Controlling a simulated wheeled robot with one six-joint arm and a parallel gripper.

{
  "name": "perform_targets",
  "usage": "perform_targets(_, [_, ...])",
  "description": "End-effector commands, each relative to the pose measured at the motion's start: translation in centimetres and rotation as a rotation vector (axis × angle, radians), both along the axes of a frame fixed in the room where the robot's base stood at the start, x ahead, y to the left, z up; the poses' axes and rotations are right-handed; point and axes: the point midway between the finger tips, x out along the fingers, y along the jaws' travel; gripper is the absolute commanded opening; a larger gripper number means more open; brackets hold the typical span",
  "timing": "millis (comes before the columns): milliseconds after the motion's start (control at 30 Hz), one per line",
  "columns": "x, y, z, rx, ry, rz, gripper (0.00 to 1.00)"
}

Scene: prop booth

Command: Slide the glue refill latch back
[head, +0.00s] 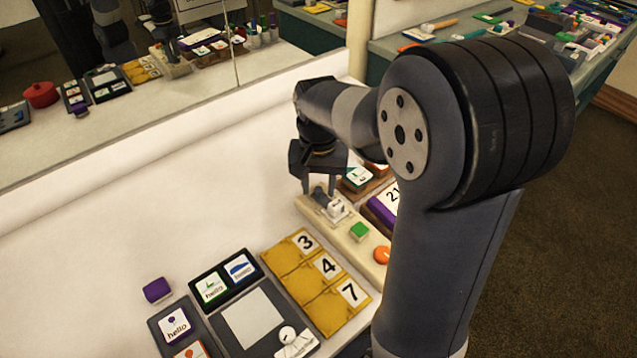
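A long cream panel (348,243) lies on the white table right of centre. Near its far end is a small latch-like fitting (336,209) with a grey and white body, which I take to be the glue refill latch. My gripper (319,188) points down just above and behind this fitting. Its two fingers show apart, with a gap between them. I cannot tell whether a fingertip touches the fitting.
Yellow number tiles (319,283) stand left of the panel, beside a dark board with picture cards (225,280). A purple block (157,290) lies farther left. Purple and brown card holders (380,208) stand close on the right. The table's left part is clear; a mirror (150,80) runs behind.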

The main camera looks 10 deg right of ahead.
Motion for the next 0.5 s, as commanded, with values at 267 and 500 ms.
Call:
perform_targets(267, [0.01, 0.01, 0.05, 0.000, -0.001, 0.000, 0.22])
perform_targets(500, [0.02, 0.00, 0.06, 0.000, -0.001, 0.000, 0.03])
